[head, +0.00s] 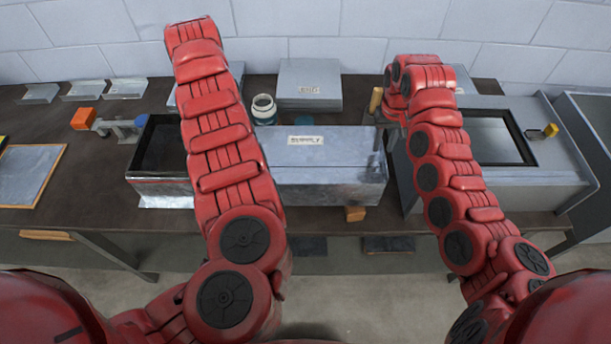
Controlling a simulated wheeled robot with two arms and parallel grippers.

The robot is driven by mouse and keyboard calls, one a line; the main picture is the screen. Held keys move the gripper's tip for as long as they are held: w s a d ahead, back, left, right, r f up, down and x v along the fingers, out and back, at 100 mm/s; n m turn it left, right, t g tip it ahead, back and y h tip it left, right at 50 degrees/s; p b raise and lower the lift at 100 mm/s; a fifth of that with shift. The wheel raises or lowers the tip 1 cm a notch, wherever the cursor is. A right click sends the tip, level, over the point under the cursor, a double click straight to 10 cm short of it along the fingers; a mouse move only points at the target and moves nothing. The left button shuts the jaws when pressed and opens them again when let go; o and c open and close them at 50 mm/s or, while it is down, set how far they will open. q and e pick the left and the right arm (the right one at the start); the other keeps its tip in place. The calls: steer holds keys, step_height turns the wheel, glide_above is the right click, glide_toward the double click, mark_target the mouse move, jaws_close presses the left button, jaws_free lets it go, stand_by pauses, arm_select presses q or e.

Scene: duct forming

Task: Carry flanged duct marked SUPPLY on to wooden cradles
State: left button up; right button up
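The grey sheet-metal duct with a SUPPLY label (320,165) lies lengthwise along the front of the dark bench. A black-rimmed open metal part (160,183) shows at its left, but my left arm covers the place between them, so I cannot tell whether they join. A small wooden block (355,213), perhaps a cradle, shows under the duct's front right. My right gripper (378,150) is at the duct's right end; its fingers are small and dark, and I cannot tell whether they grip. My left gripper is hidden behind its own arm.
A grey machine with a black-framed opening (568,165) stands at the right. A white-topped jar (263,108) and a labelled grey box (310,82) stand behind the duct. An orange-ended tool (84,119) and a framed panel (30,172) are at left.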

steer(key=shift+r, duration=0.25)
arm_select(q)
steer(key=shift+r, duration=2.65)
arm_select(e)
step_height(320, 180, up, 12)
steer(key=shift+f, duration=0.25)
arm_select(q)
steer(key=shift+s+f, duration=0.1)
arm_select(e)
steer(key=shift+s+f, duration=0.1)
